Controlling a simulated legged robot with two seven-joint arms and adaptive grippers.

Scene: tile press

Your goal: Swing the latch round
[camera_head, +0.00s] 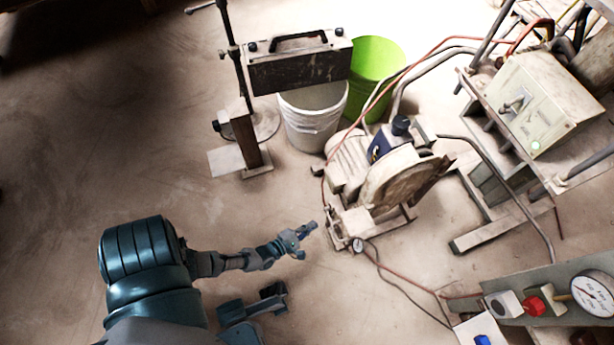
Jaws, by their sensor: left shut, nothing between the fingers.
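My left gripper (300,238) is at the end of my arm, which comes in from the left. Its fingers look shut and empty, and it appears above bare floor just left of the motor unit's base. A pale control box (545,105) at the upper right carries a small lever (515,103) on its face. I cannot tell whether this lever is the latch; no other part stands out clearly as a latch. The gripper is well to the left of this box and apart from it.
A motor unit (350,165) with hoses stands in the middle. A panel with a gauge (594,294) and red knob (534,306) is lower right. The left floor is clear.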

